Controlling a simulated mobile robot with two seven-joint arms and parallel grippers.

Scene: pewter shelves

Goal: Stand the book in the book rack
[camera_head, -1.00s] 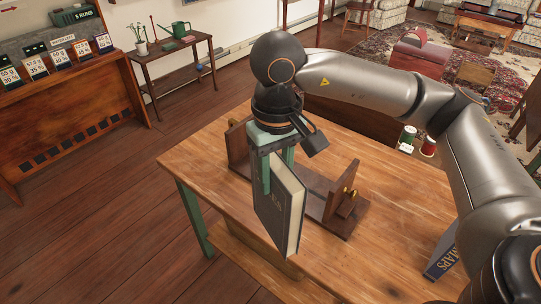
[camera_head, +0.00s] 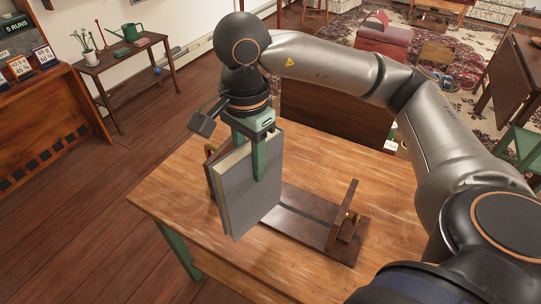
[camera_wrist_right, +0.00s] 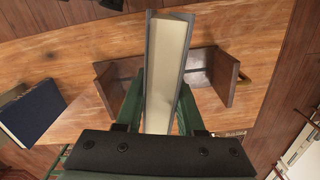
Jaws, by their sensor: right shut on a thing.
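The grey book (camera_head: 252,185) is upright in my right gripper (camera_head: 250,150), which is shut on its upper part. Its plain cover faces the head view, with the pale page edge at its left. The dark wooden book rack (camera_head: 310,222) lies on the table; the book hides part of its left end. In the right wrist view the book (camera_wrist_right: 167,70) shows between the fingers (camera_wrist_right: 162,100), its page edge toward the camera, and the rack's end boards (camera_wrist_right: 222,76) stand on either side. I cannot tell whether the book touches the rack. My left gripper is not in view.
A dark blue book (camera_wrist_right: 32,112) lies on the wooden table (camera_head: 375,185) in the right wrist view. The table's front left is clear. A small plant table (camera_head: 125,62) and a wooden cabinet (camera_head: 45,120) stand across the floor at left.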

